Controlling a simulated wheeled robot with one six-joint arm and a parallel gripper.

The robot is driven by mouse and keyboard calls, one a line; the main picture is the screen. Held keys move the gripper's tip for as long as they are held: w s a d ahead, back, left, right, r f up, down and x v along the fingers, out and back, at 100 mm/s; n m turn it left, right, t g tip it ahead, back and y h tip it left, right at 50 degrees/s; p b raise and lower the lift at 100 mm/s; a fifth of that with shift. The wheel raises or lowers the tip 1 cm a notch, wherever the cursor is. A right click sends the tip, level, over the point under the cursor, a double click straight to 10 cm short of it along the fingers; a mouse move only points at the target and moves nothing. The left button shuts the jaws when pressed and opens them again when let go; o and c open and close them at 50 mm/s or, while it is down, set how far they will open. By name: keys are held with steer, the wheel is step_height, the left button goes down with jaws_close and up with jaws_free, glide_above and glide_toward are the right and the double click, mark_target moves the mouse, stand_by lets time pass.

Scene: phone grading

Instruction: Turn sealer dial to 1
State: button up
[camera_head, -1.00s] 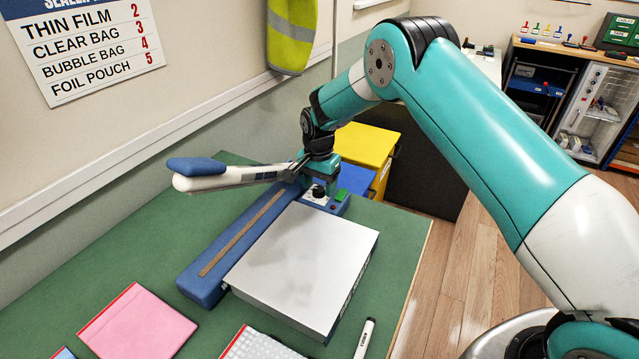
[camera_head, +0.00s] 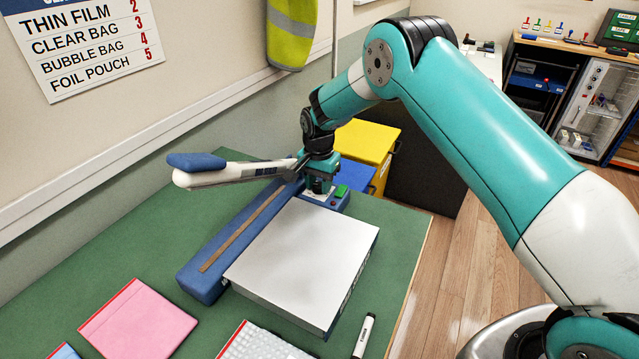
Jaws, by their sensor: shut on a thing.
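The blue sealer (camera_head: 203,283) lies on the green bench, with its white lever arm (camera_head: 225,174) raised and a blue grip at the lever's left end. My gripper (camera_head: 319,190) points down at the sealer's far right end, over the spot of the black dial. It is shut on the dial, which its fingers hide, so I cannot read the dial's setting. A green button (camera_head: 341,191) sits just right of my gripper on the sealer body.
A flat white plate (camera_head: 300,262) stands in front of the sealer. A pink pouch (camera_head: 138,320), bubble bag (camera_head: 262,345) and marker (camera_head: 363,337) lie nearer. A wall sign (camera_head: 85,45) lists settings. Yellow (camera_head: 365,143) and blue bins stand behind.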

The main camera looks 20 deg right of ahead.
mark_target(319, 185)
steer(key=n+b, duration=0.2)
steer(key=n, duration=0.4)
steer(key=n+b, duration=0.1)
steer(key=n, duration=0.3)
steer(key=shift+n+b, duration=0.4)
steer(key=shift+n, duration=1.2)
steer(key=o, duration=0.9)
step_height(319, 185, up, 18)
steer(key=b, duration=0.2)
steer(key=shift+f, duration=0.25)
